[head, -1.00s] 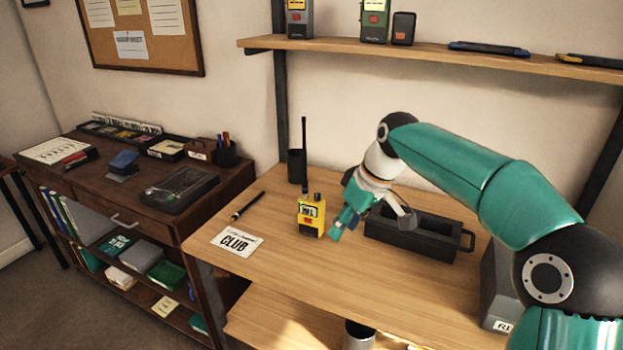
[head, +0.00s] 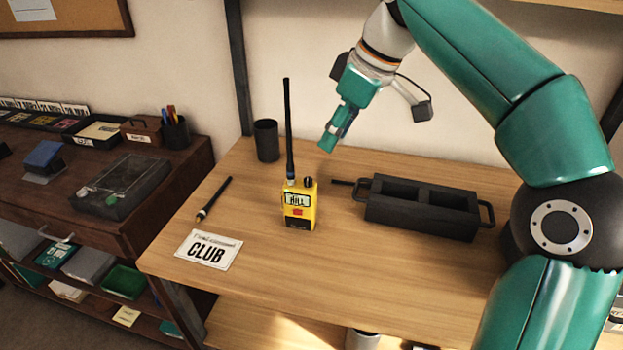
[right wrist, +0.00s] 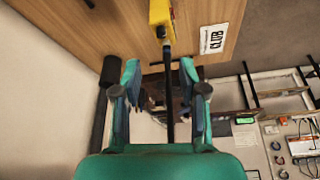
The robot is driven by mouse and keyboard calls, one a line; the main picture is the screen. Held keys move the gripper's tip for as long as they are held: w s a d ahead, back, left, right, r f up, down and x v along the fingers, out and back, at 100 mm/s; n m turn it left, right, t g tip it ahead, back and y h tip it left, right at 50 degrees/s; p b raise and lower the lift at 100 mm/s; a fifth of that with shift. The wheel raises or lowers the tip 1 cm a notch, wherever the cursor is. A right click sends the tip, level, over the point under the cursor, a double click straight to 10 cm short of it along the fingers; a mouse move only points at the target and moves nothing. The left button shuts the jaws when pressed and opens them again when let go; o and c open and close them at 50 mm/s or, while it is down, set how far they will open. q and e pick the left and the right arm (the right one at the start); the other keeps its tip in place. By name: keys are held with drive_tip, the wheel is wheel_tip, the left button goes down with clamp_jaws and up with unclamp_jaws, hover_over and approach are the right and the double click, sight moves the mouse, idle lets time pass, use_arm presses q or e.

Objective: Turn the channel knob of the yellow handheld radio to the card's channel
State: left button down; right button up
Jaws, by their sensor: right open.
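The yellow handheld radio (head: 299,208) stands upright on the wooden table with a long black antenna. Its display appears to read "HILL". A dark knob (head: 308,182) sits on its top, right of the antenna. The white card (head: 208,250) lies on the table left of the radio and reads "CLUB". My right gripper (head: 328,142) is open and empty, above and right of the radio's top, apart from it. In the right wrist view the radio (right wrist: 161,14) is at the top, with its antenna between the open fingers (right wrist: 160,75). My left gripper is not in view.
A black two-compartment tray (head: 420,208) stands right of the radio. A black cup (head: 266,140) stands behind it and a pen (head: 214,198) lies to the left. A dark side cabinet (head: 120,225) holds boxes. The table front is clear.

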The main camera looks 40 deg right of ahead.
sight(311, 179)
drive_tip(key=b+x, duration=0.3)
drive_tip(key=x, duration=0.8)
drive_tip(key=shift+a+f, duration=0.1)
drive_tip(key=shift+c, duration=0.3)
